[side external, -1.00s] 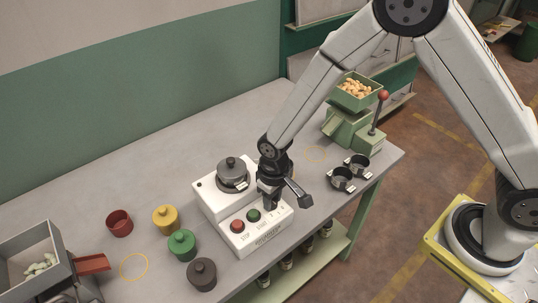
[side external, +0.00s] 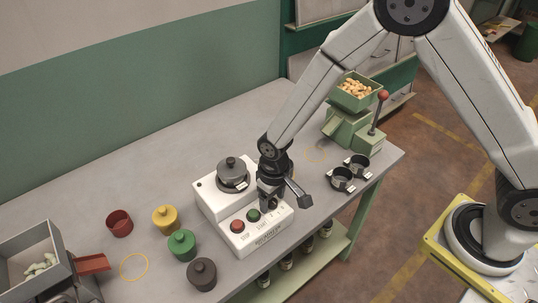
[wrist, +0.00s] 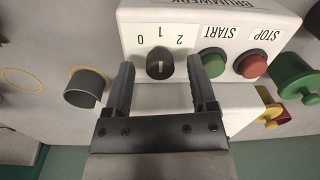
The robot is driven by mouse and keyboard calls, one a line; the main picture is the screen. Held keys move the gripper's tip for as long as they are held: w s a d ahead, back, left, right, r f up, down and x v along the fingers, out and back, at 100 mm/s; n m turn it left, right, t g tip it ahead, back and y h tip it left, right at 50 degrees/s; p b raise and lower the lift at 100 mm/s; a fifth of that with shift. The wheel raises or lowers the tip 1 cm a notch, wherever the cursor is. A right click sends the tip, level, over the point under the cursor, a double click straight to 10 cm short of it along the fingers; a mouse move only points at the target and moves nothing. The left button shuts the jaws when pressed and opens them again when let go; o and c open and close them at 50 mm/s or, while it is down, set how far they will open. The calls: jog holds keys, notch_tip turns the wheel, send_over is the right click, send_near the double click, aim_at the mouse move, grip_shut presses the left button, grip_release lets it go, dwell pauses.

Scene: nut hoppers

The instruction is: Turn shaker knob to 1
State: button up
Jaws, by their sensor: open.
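The shaker knob (wrist: 160,66) is a dark round knob on the white shaker's front panel (wrist: 215,14), beside the upside-down labels 0, 1 and 2. A pale line shows on the knob, but I cannot tell surely which number it points to. My gripper (wrist: 160,63) is open, with one finger on each side of the knob and visible gaps between. In the side external view my gripper (side external: 268,196) is low over the right end of the shaker (side external: 208,205) and hides the knob. A lidded grey pot (side external: 231,172) stands on the shaker.
The green START button (wrist: 211,62) and red STOP button (wrist: 252,65) sit beside the right finger. Two dark cups (side external: 342,179) and a green nut hopper (side external: 352,100) stand to the right. Red, yellow, green and dark containers (side external: 182,245) and a grey hopper (side external: 35,262) are left.

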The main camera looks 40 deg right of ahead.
aim_at(274, 200)
jog(key=shift+d+r, duration=0.15)
jog(key=shift+r, duration=3.7)
jog(key=s+d+r+m+t, duration=0.1)
jog(key=s+d+r, duration=0.2)
jog(key=s+d, duration=0.2)
jog(key=s+d+r+t, duration=0.1)
jog(key=s+d+r, duration=0.2)
jog(key=d, duration=0.7)
jog(key=shift+s+d+m+t, duration=0.3)
jog(key=shift+s+d+m, duration=0.1)
jog(key=shift+s, duration=0.5)
jog(key=shift+r, duration=0.1)
